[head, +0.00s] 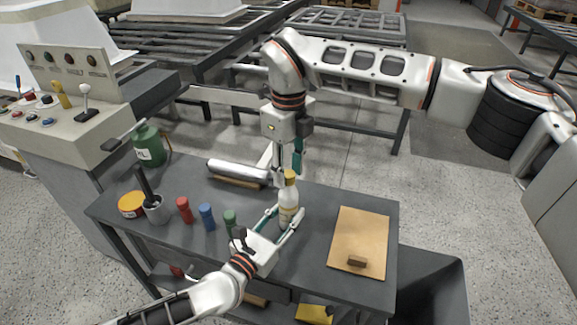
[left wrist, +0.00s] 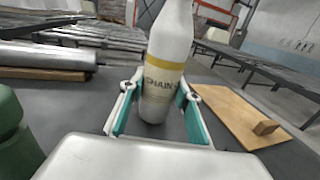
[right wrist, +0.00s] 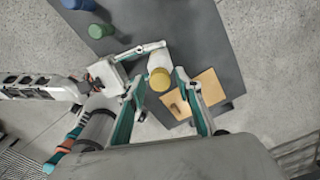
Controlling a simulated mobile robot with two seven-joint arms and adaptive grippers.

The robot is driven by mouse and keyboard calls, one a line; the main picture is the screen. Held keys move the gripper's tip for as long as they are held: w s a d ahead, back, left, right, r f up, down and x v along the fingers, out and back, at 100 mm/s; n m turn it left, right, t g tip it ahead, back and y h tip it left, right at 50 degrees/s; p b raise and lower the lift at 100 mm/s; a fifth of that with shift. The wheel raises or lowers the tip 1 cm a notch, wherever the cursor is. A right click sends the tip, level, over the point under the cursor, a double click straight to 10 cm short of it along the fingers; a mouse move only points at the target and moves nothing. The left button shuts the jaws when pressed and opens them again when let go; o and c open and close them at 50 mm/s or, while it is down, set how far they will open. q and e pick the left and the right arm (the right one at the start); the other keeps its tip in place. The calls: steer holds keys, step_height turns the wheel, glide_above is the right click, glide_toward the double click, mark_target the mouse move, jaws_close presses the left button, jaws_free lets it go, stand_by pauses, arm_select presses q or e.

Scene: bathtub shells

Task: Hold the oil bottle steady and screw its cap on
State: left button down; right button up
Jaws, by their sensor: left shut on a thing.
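The white oil bottle (head: 288,208) stands upright on the dark table, and its label shows in the left wrist view (left wrist: 160,75). My left gripper (head: 286,216) is shut on its lower body, one finger on each side. The yellow cap (head: 290,175) is at the top of the bottle and shows from above in the right wrist view (right wrist: 160,79). I cannot tell how far it is threaded. My right gripper (right wrist: 160,74) points down over the bottle, open, with a finger on either side of the cap and gaps between.
A tan board (head: 359,240) with a small brown block (head: 357,261) lies right of the bottle. A metal roller (head: 238,171) lies behind. Red (head: 184,210), blue (head: 207,217) and green (head: 230,222) cylinders, a grey cup (head: 156,210) and a green can (head: 149,146) stand left.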

jaws_close()
steer(key=shift+o, duration=0.9)
jaws_free()
step_height(320, 180, up, 12)
arm_select(q)
steer(key=c, duration=1.4)
jaws_free()
